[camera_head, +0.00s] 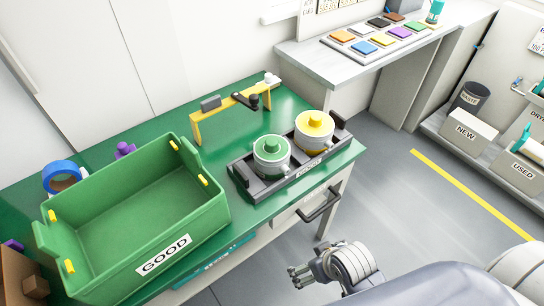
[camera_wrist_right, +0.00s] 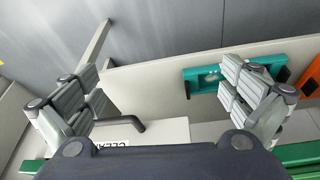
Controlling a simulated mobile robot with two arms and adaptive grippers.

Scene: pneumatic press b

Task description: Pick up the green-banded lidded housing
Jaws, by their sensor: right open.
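The green-banded lidded housing (camera_head: 271,156) is a round metal pot with a green lid and knob. It stands upright in a dark tray (camera_head: 248,187) on the green-topped table, at the left of a yellow-lidded housing (camera_head: 314,132). My right gripper (camera_head: 300,274) is in front of the table's front edge, below and apart from the housing. In the right wrist view my right gripper (camera_wrist_right: 165,92) has its fingers wide apart with nothing between them. The housing does not show in the wrist view. My left gripper is in neither view.
A large green bin labelled GOOD (camera_head: 205,222) fills the table's left part. A yellow frame (camera_head: 196,130) stands behind the tray. A drawer handle (camera_head: 320,205) sticks out of the table front. The floor to the right is clear.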

